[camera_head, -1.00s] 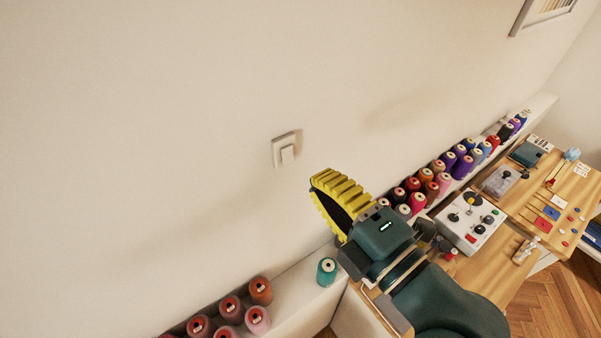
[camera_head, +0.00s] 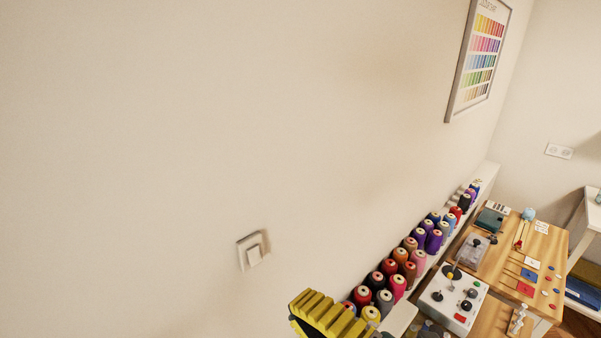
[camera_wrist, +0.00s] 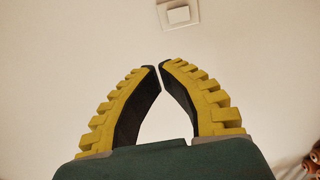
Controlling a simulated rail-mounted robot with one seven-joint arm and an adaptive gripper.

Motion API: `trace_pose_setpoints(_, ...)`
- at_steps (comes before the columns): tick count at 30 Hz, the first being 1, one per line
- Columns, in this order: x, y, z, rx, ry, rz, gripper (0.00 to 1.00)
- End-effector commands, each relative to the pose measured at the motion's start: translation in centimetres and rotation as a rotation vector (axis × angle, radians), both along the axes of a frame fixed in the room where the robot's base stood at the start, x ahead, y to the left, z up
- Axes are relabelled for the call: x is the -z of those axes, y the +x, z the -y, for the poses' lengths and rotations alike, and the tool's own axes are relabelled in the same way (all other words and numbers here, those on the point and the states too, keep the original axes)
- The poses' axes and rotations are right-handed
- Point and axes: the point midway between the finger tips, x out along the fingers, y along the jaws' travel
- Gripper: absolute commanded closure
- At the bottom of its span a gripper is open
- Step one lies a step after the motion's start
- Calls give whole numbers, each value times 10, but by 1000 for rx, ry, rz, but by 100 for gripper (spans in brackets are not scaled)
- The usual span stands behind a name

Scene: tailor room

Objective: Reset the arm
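My gripper has two yellow ridged fingers with dark inner pads. In the wrist view my gripper (camera_wrist: 160,68) has its fingertips almost together, with a thin gap between them and nothing held. In the head view only a yellow finger (camera_head: 330,314) shows at the bottom edge; the rest of the arm is mostly out of frame. A white light switch (camera_head: 252,250) is on the wall, up and left of the finger. The switch also shows in the wrist view (camera_wrist: 178,13), just beyond the fingertips and apart from them.
Thread spools (camera_head: 417,258) line a ledge along the wall at right. A wooden table (camera_head: 545,252) holds a control box (camera_head: 452,300) with knobs and small coloured pieces. A colour chart (camera_head: 480,57) and a socket (camera_head: 558,151) are on the walls. The wall at left is bare.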

Motion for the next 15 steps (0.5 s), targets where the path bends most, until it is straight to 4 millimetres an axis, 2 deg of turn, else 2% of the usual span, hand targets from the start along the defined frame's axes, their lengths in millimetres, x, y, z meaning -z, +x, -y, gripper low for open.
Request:
trace_pose_setpoints(3,4,7,-54,-90,-25,13,100)
trace_pose_setpoints(6,4,19,-70,-6,0,-19,100)
trace_pose_setpoints(8,-2,24,-69,69,81,-70,100)
trace_pose_setpoints(11,-15,26,-58,195,271,-149,100)
trace_pose_setpoints(15,-40,16,-24,347,635,-222,100)
